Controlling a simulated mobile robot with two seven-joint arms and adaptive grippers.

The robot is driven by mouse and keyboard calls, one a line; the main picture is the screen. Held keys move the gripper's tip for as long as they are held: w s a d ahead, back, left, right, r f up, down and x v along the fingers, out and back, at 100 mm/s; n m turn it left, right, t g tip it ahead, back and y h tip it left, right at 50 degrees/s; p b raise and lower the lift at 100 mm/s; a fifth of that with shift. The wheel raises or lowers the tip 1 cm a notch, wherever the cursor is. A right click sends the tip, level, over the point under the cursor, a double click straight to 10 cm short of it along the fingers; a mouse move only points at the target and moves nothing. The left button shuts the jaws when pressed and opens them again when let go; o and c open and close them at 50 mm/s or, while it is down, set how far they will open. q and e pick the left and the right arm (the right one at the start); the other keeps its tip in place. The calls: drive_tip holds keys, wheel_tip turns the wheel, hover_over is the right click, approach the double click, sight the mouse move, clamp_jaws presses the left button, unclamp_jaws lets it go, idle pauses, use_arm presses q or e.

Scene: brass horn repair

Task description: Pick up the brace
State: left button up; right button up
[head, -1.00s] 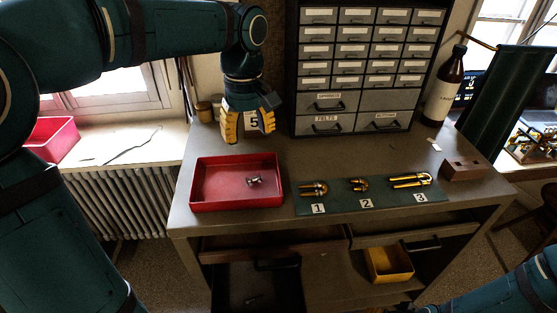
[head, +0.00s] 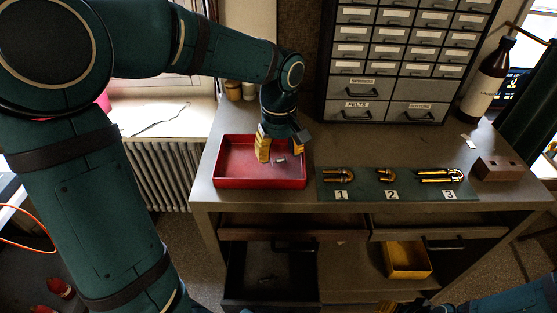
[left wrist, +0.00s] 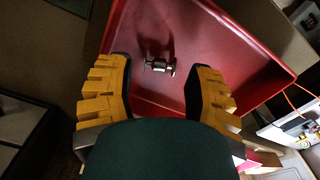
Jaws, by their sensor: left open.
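A small silvery metal piece, which looks like the brace (head: 281,161), lies in the red tray (head: 232,183). In the left wrist view the brace (left wrist: 160,66) is a short bar with wider ends, lying on the tray floor between my fingers. My left gripper (head: 280,152) is over the tray with its yellow fingers pointing down. It is open and empty, with the fingers apart on either side of the brace in the wrist view (left wrist: 161,72). The exact height above the brace is hard to tell. My right arm shows at the bottom right; its gripper is barely visible at the edge.
A green mat (head: 365,194) right of the tray holds brass parts by labels 1, 2 and 3. A wooden block (head: 498,169) and a brown bottle (head: 487,78) stand further right. The drawer cabinet (head: 402,65) stands behind. Open drawers below hold a yellow bin (head: 408,272).

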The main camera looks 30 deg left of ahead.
sight(279, 161)
use_arm(q)
drive_tip(key=shift+f, duration=1.4)
drive_tip(key=shift+c, duration=0.4)
drive_tip(key=c, duration=0.5)
drive_tip(key=shift+c, duration=0.2)
